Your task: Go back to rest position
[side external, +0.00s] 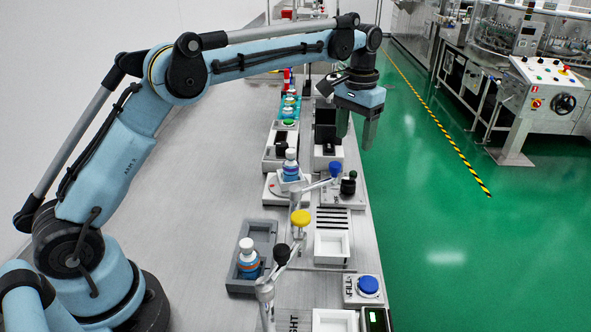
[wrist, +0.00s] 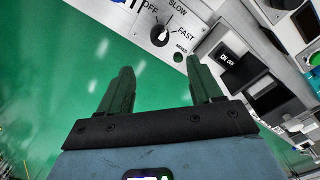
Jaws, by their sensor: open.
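My gripper (side external: 358,127) is open and empty, pointing down in the air at the right edge of the work table (side external: 200,205) in the side external view. In the wrist view the two fingers of my gripper (wrist: 157,88) stand apart with only green floor between them. Beyond the fingertips is a white panel with a rotary knob (wrist: 160,35) marked OFF, SLOW and FAST. In the side external view a black-knobbed unit (side external: 348,184) stands below my gripper, nearer the camera.
Green floor (side external: 440,250) lies open to the right; machines (side external: 540,90) stand beyond.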

